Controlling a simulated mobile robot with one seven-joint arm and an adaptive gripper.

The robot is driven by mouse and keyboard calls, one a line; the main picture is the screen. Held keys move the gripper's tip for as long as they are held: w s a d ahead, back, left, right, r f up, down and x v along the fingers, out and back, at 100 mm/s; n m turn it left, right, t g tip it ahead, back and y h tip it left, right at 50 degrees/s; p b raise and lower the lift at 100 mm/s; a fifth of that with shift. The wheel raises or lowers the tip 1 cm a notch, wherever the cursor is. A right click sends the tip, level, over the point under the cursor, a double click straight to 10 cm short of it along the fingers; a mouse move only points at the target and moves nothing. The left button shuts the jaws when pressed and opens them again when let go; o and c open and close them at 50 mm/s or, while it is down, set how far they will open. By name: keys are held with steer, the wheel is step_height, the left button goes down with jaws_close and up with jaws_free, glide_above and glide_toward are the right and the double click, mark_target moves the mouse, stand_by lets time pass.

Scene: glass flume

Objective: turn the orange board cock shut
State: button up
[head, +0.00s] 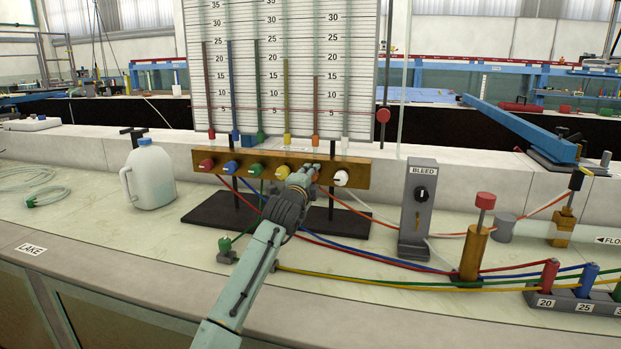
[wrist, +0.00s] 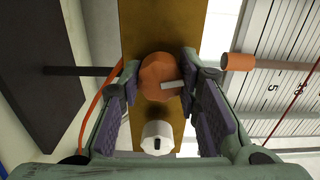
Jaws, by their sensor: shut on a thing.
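The orange board cock (wrist: 157,72) is a round knob on the brass bar, with a pale pointer lying across the bar toward the scale side in the wrist view. My gripper (wrist: 160,88) is shut on it, with one finger on each side of the knob. In the head view my gripper (head: 307,175) reaches the brass bar (head: 357,173) from the front and hides most of the orange cock.
Red (head: 207,165), blue (head: 232,167), green (head: 257,170) and yellow (head: 283,172) cocks sit left of my gripper. The white cock (head: 341,178) is close on the right. A BLEED box (head: 418,210) stands further right. Coloured hoses cross the bench; a jug (head: 150,175) stands left.

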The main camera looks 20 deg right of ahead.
steer(key=shift+m, duration=1.2)
steer(key=o, duration=1.1)
steer(key=shift+o, duration=0.2)
steer(key=v, duration=1.2)
